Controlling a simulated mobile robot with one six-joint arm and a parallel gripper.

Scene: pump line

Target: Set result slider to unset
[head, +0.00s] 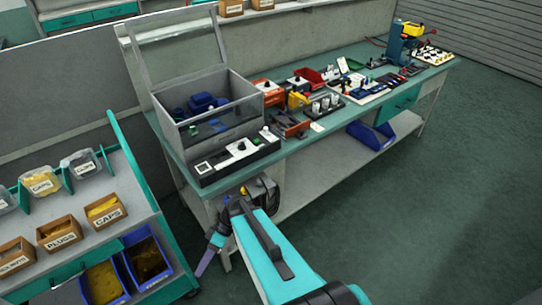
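A black panel with white plates (240,148) runs along the front of a clear-walled test box (206,110) at the bench's left end. The panel carries a dark green knob, a small white knob at its right and a black-and-white square at its left. I cannot make out which part is the result slider or where it is set. My teal arm reaches up from the bottom edge to just below the panel, in front of the bench. My gripper's fingers cannot be made out, and nothing of my arm is seen touching the panel.
The box's clear lid (180,47) stands open. A cart with labelled bins (106,212) is at left. Floor at right is clear.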

